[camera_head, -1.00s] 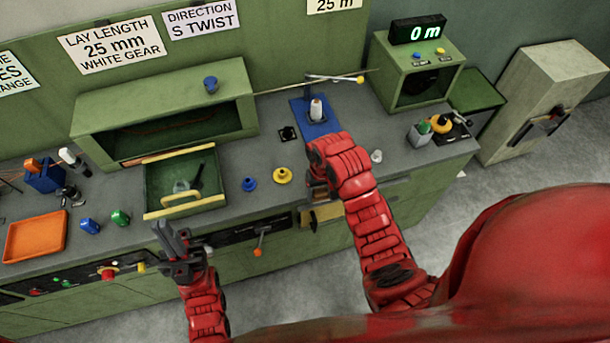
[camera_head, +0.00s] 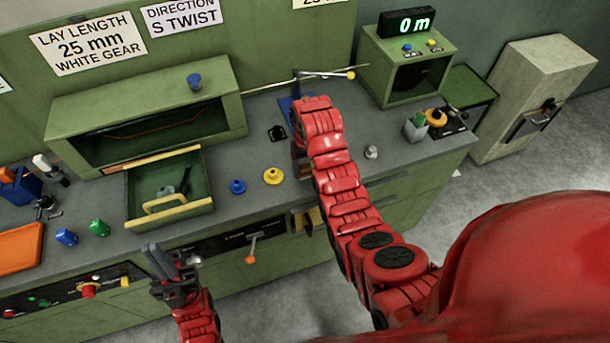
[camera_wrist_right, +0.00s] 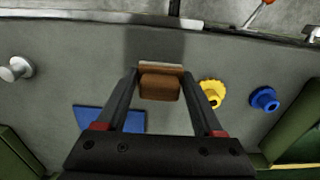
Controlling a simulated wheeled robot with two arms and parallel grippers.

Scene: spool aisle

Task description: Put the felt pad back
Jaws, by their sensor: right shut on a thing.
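In the right wrist view a brown block with a pale edge, which looks like the felt pad (camera_wrist_right: 160,86), is between the fingertips of my right gripper (camera_wrist_right: 159,82). The gripper is shut on it, over the grey bench top. In the head view my red right arm hides most of this gripper and the pad. My left gripper (camera_head: 160,262) is in front of the bench, below the open drawer (camera_head: 205,165), and seems to hold nothing. Its finger gap is unclear.
A yellow gear (camera_head: 273,176) and a blue gear (camera_head: 238,187) stand on the bench. A blue plate (camera_wrist_right: 108,118) is partly hidden by a finger. A silver knob-like piece (camera_head: 371,152) stands right of my right arm. An orange tray (camera_head: 18,248) is at the left.

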